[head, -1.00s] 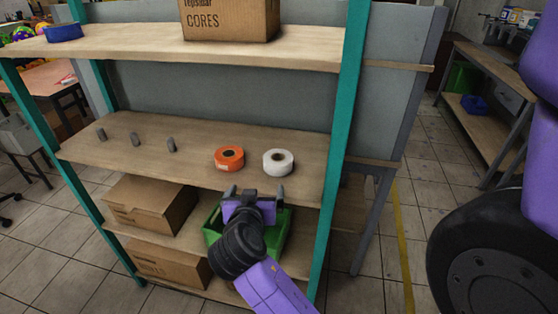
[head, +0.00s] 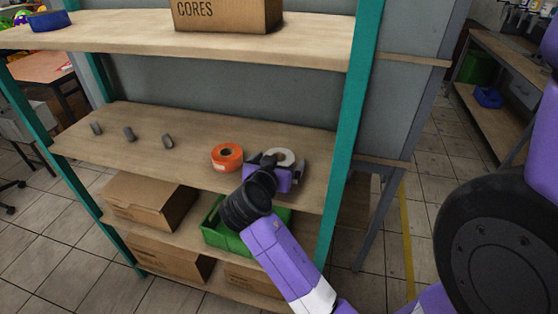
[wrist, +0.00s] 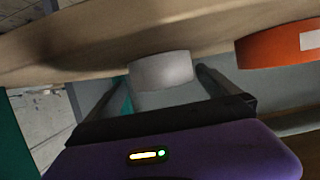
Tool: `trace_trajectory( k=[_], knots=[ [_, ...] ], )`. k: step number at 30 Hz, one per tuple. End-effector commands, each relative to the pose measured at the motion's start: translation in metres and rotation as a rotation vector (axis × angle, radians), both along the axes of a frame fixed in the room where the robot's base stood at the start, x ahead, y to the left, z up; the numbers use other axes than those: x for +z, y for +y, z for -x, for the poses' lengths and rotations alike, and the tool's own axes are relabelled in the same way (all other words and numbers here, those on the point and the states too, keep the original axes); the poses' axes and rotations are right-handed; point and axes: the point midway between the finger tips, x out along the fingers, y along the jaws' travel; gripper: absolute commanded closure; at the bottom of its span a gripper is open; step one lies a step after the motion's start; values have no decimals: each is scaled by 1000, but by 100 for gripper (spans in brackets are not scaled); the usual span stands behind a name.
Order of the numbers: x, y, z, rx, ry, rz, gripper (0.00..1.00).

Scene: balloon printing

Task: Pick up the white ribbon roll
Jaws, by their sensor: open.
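The white ribbon roll (head: 284,154) lies flat on the middle wooden shelf, right of the orange roll. My gripper (head: 274,163) is at the shelf's front edge, right at the white roll, and partly hides its near side. In the wrist view the white roll (wrist: 162,72) sits between the two open fingers (wrist: 160,80), with a gap visible to the right finger. The jaws are open and hold nothing. I cannot tell whether the left finger touches the roll.
The orange roll (head: 227,157) is close to the left of my gripper; it also shows in the wrist view (wrist: 280,46). Several small grey pieces (head: 129,134) stand farther left. A teal post (head: 345,130) is on the right. A green bin (head: 215,232) and cardboard boxes (head: 150,202) are below.

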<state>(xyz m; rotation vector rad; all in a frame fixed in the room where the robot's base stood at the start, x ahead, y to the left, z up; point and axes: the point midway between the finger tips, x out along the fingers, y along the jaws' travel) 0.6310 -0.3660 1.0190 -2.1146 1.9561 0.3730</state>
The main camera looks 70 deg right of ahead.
Motion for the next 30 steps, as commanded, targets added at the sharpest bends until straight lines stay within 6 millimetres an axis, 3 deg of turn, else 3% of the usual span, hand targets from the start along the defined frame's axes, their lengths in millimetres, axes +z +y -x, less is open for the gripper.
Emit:
trace_trajectory(
  k=[9, 18, 30],
  knots=[
    [-11, -39, -7, -2, 2, 0, 0],
    [-14, -43, -8, 1, 0, -1, 0],
    [-13, -43, -8, 1, 0, 0, 73]
  ],
)
